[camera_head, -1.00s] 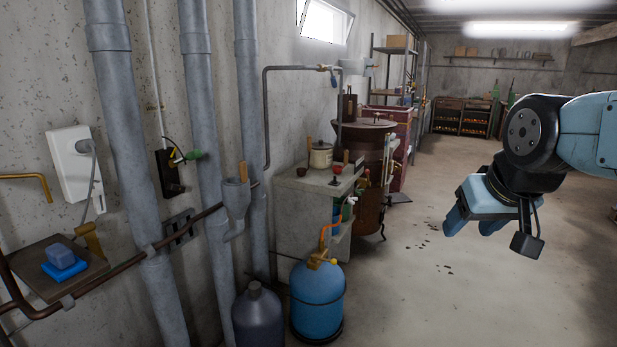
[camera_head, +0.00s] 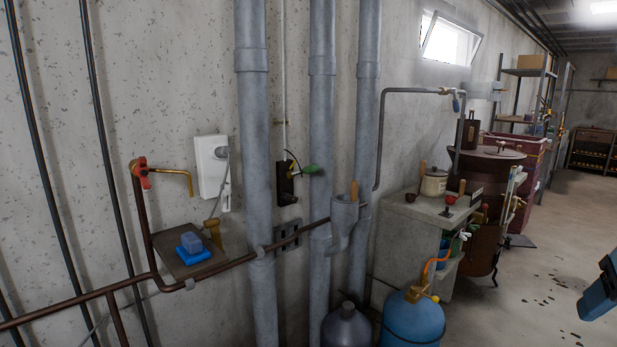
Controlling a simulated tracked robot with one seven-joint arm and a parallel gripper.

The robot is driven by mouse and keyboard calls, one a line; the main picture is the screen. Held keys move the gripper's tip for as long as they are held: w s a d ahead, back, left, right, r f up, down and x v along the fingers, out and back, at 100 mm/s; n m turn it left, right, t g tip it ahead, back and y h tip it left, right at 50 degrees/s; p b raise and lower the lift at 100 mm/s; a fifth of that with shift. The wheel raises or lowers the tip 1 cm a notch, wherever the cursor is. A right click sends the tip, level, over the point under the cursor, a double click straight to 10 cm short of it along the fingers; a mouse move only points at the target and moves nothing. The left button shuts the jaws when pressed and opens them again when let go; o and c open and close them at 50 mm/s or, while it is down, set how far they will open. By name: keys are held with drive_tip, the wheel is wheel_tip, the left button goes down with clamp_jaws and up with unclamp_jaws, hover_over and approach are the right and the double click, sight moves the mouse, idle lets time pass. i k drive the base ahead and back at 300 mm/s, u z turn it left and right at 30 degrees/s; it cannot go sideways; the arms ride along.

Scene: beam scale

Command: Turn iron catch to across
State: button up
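I cannot make out an iron catch or a beam scale for certain in the head view. My gripper (camera_head: 603,290) shows only as a blue piece at the right edge, over the floor and well away from the wall. Most of it lies outside the picture, so I cannot see whether it is open or shut.
Grey vertical pipes (camera_head: 322,120) run up the wall. A small shelf (camera_head: 190,262) holds a blue block, below a red-handled tap (camera_head: 141,170). A blue gas bottle (camera_head: 412,322) stands before a grey cabinet (camera_head: 410,235).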

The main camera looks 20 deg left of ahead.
sight(289, 198)
drive_tip(key=z, duration=0.55)
drive_tip(key=k, duration=1.3)
drive_tip(key=z, duration=0.45)
drive_tip(key=i, duration=1.85)
drive_tip(key=u, duration=0.65)
drive_tip(key=i, duration=0.95)
drive_tip(key=u, duration=1.15)
drive_tip(key=i, duration=0.8)
drive_tip(key=u, duration=0.7)
